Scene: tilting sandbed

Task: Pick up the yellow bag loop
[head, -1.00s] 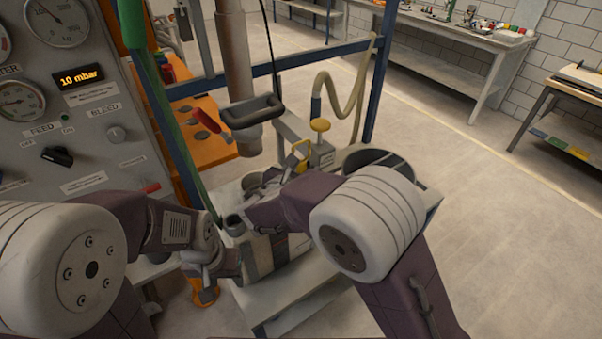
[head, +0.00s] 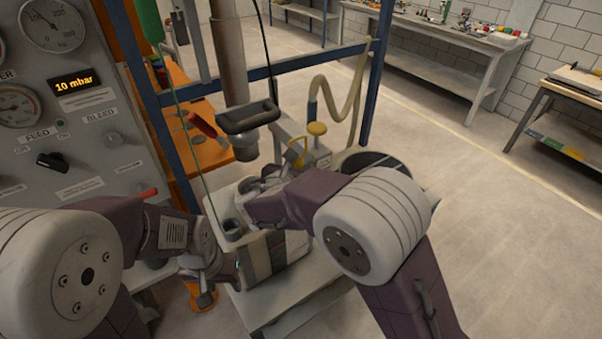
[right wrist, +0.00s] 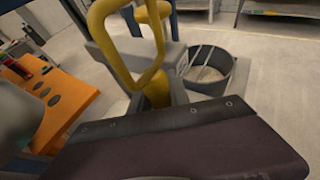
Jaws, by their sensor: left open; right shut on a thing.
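The yellow bag loop (head: 296,152) stands upright behind my right forearm in the head view. In the right wrist view the yellow loop (right wrist: 128,62) is large and close, with its top cut off by the frame edge. My right gripper (head: 268,182) is shut at the loop's near side, above the grey-white box. Its fingertips and the exact contact are hidden. My left gripper (head: 207,272) is open, low to the left of the box, above a small orange piece (head: 203,298).
The grey-white box (head: 275,250) stands on a pale cart (head: 300,297). A round dark bin (right wrist: 213,72) is beside it. A black-handled column (head: 248,117) hangs close above my right gripper. The gauge panel (head: 90,130) borders the left. Open floor (head: 480,230) lies to the right.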

